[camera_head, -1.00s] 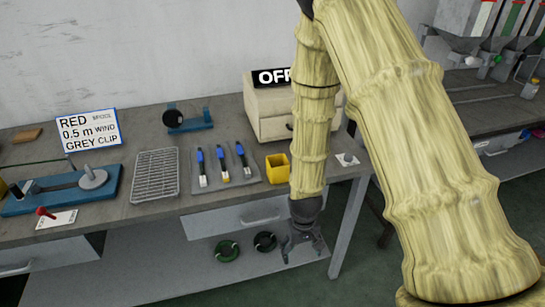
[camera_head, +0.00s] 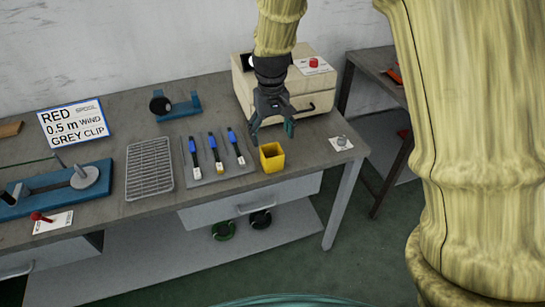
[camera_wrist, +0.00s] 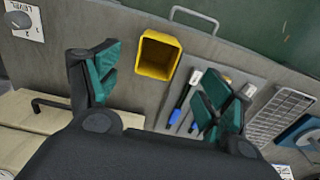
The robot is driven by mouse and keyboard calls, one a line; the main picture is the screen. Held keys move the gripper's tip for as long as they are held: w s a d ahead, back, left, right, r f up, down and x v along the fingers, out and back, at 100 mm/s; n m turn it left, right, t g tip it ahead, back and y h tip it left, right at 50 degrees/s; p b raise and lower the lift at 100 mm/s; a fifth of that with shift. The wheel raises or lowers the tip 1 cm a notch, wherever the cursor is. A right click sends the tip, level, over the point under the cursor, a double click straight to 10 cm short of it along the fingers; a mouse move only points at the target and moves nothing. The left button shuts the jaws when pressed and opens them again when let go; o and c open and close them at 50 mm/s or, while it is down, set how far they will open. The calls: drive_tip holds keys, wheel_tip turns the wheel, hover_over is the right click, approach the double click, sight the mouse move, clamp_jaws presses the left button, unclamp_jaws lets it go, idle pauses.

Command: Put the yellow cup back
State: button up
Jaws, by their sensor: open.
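The yellow cup (camera_head: 272,157) stands upright on the workbench, near its front edge, right of the tray of blue-handled tools. In the wrist view the square, hollow yellow cup (camera_wrist: 158,55) lies ahead of the fingers, between their lines. My gripper (camera_head: 273,130) is open above and just behind the cup, in front of the beige box. In the wrist view the green-padded fingers (camera_wrist: 160,85) are spread wide with nothing between them. The cup is apart from the fingers as far as I can tell.
Blue-handled tools (camera_head: 213,150) lie on a grey tray left of the cup. A wire rack (camera_head: 150,168) is further left. The beige drawer box (camera_head: 313,100) stands behind my gripper. A small knob on a white card (camera_head: 341,143) is right of the cup.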

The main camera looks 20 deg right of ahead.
sight(272, 151)
drive_tip(key=shift+w+d+f+p, duration=0.15)
drive_tip(key=shift+f+p, duration=0.2)
drive_tip(key=shift+f, duration=1.8)
drive_tip(key=shift+w+f+p, duration=0.15)
drive_tip(key=shift+f+p, duration=0.2)
drive_tip(key=shift+f, duration=1.8)
drive_tip(key=c, duration=1.1)
drive_tip(key=shift+o, duration=0.2)
drive_tip(key=shift+r, duration=0.1)
